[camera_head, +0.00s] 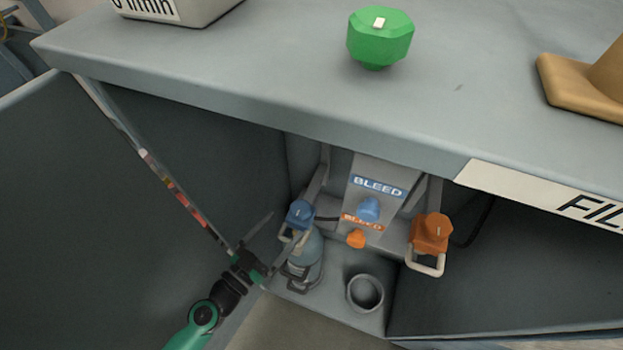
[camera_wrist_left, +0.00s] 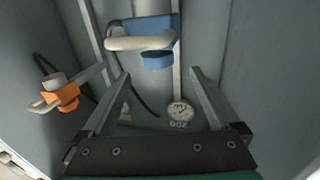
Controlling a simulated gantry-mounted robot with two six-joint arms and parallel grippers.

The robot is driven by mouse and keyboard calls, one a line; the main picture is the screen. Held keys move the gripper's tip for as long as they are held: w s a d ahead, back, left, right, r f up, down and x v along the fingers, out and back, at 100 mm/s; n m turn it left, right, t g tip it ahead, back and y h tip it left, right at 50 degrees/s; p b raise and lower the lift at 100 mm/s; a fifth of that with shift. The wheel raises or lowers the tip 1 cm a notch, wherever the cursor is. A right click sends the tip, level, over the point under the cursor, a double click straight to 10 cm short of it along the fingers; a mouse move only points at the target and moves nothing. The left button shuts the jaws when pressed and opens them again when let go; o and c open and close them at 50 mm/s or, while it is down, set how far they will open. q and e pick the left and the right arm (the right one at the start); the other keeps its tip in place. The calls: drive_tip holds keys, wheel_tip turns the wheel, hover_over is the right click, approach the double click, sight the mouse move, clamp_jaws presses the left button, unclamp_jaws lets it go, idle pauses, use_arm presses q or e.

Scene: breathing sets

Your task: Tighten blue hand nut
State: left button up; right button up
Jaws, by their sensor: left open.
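The blue hand nut (camera_head: 300,213) sits on a fitting with a pale loop handle, above a blue-grey cylinder (camera_head: 306,246) inside the open cabinet. In the left wrist view the blue fitting (camera_wrist_left: 158,30) and its pale loop are at the top centre, beyond my fingertips. My left gripper (camera_head: 284,228) is open and empty, its fingers pointing toward the blue fitting without visibly touching it. It also shows in the left wrist view (camera_wrist_left: 161,76), with the fingers wide apart. My right gripper is not in view.
An orange fitting (camera_head: 431,233) hangs right of the grey BLEED panel (camera_head: 377,172), which carries a blue knob (camera_head: 369,208) and an orange knob (camera_head: 356,239). An empty ring holder (camera_head: 365,292) is below. The countertop (camera_head: 260,70) overhangs, bearing a green knob (camera_head: 379,38).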

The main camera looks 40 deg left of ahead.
sight(307, 202)
use_arm(q)
drive_tip(key=shift+s+d, duration=0.25)
drive_tip(key=shift+w, duration=0.25)
drive_tip(key=w, duration=0.3)
drive_tip(key=w+a+p, duration=0.1)
drive_tip(key=w, duration=0.7)
drive_tip(key=shift+a+p, duration=0.2)
drive_tip(key=shift+p, duration=0.2)
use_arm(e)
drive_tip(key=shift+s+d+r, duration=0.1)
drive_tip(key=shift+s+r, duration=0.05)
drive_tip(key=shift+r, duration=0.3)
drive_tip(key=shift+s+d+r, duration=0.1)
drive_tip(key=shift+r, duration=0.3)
use_arm(q)
drive_tip(key=c, duration=1.4)
